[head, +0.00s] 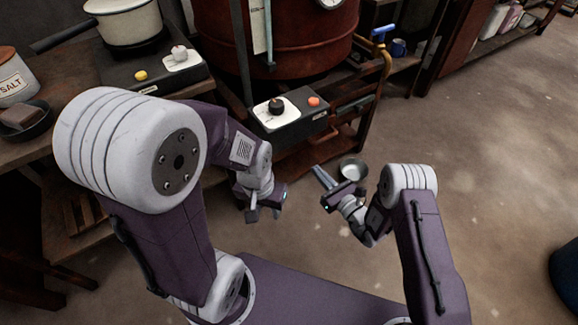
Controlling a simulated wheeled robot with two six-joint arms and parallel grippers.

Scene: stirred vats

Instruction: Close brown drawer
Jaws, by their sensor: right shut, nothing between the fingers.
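I cannot clearly make out a brown drawer. Brown woodwork shows in the wooden table (62,150) on the left, partly hidden by my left arm, and in the low shelf under the red vat. My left gripper (265,212) hangs in front of this furniture, with its fingers apart and nothing between them. My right gripper (321,176) is to its right, shut and empty, with its fingers pointing up and left towards the low shelf. Neither gripper visibly touches the furniture.
A red vat (290,40) stands at the back behind a control box (290,118) with black and orange knobs. A metal bowl (352,169) is near my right gripper. A cream pot (124,22) and salt jar (14,78) stand left.

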